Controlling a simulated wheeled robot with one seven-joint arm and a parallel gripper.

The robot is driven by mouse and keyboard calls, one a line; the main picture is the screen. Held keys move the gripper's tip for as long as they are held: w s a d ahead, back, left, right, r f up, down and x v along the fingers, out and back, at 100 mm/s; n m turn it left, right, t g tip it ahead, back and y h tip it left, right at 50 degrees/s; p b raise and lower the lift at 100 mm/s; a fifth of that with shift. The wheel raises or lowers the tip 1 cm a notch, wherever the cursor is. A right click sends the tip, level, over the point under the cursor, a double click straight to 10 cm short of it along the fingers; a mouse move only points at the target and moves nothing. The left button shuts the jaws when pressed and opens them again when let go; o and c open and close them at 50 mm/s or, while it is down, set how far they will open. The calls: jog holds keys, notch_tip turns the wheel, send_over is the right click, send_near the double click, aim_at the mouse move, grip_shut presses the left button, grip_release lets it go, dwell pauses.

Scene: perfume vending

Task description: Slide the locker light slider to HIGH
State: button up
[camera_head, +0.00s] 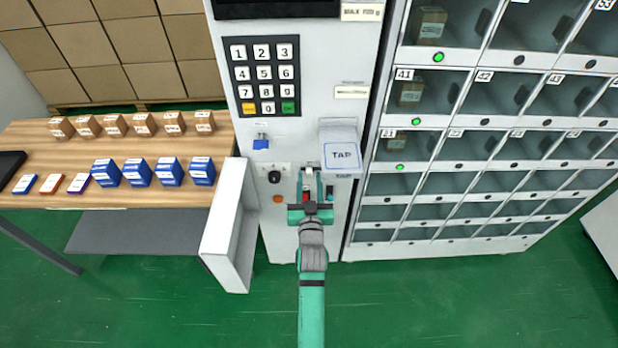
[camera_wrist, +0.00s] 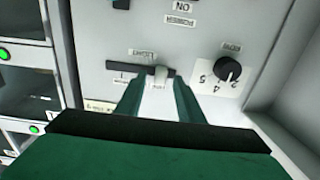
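I cannot tell whether either finger touches the knob. In the head view my gripper (camera_head: 311,174) is at the machine's front panel (camera_head: 340,210), below the TAP reader, and largely hides the slider.
A black rotary knob (camera_wrist: 227,69) with a numbered dial is right of the slider in the wrist view. The TAP reader (camera_head: 342,152) juts out above my gripper. An open panel door (camera_head: 226,222) stands at left, lockers (camera_head: 480,150) at right. A table (camera_head: 110,198) holds several boxes.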

jog(key=shift+w, duration=0.8)
jog(key=shift+c, duration=0.3)
grip_shut()
